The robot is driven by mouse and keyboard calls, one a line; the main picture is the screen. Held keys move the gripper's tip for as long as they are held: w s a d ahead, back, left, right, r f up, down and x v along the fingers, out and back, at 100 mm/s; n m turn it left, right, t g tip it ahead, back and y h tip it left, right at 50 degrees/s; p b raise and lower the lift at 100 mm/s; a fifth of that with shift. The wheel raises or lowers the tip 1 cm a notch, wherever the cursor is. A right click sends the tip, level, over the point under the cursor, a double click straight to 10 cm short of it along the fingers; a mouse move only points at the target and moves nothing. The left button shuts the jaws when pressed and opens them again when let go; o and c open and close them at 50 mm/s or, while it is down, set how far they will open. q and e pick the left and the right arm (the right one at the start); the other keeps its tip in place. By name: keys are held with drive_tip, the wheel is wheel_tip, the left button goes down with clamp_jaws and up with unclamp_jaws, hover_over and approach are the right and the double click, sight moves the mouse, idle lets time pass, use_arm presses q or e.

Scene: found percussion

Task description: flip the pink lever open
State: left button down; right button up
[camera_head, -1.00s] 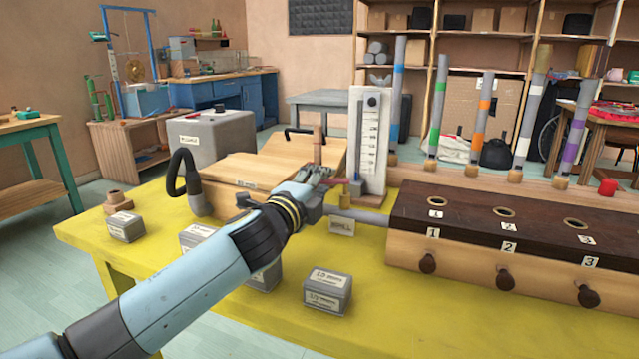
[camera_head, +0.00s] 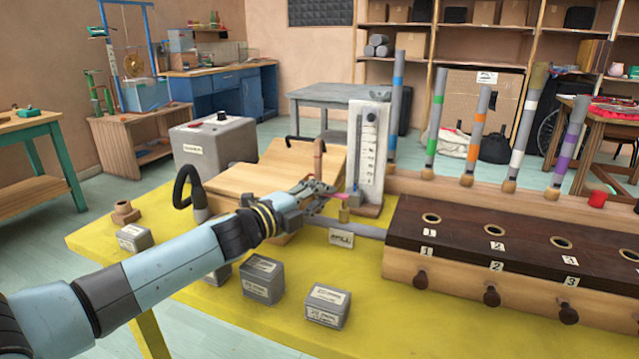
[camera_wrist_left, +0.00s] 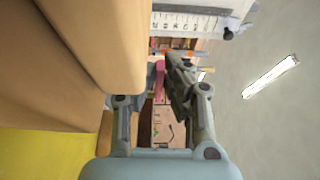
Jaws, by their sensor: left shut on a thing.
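The pink lever (camera_head: 341,196) is small and sits left of the foot of the white gauge board (camera_head: 367,150), above a small brass fitting (camera_head: 344,214) on the grey pipe. My left gripper (camera_head: 326,190) is shut on the lever, reaching it from the left. In the left wrist view the pink lever (camera_wrist_left: 160,78) shows as a strip between the fingers (camera_wrist_left: 163,85). The fingers hide part of the lever and its pivot. My right gripper is not in view.
A wooden bellows-like box (camera_head: 270,165) lies behind my left gripper. A dark-topped wooden chest (camera_head: 480,238) with round holes and knobs stands to the right. Small grey labelled blocks (camera_head: 327,306) stand at the front of the yellow table (camera_head: 400,320).

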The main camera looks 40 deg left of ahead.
use_arm(q)
drive_tip(key=c, duration=1.4)
unclamp_jaws()
drive_tip(key=shift+c, duration=0.2)
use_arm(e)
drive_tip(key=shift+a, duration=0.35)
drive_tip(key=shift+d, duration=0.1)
use_arm(q)
drive_tip(key=s+a, duration=0.2)
drive_tip(key=s, duration=1)
drive_tip(key=shift+w, duration=0.1)
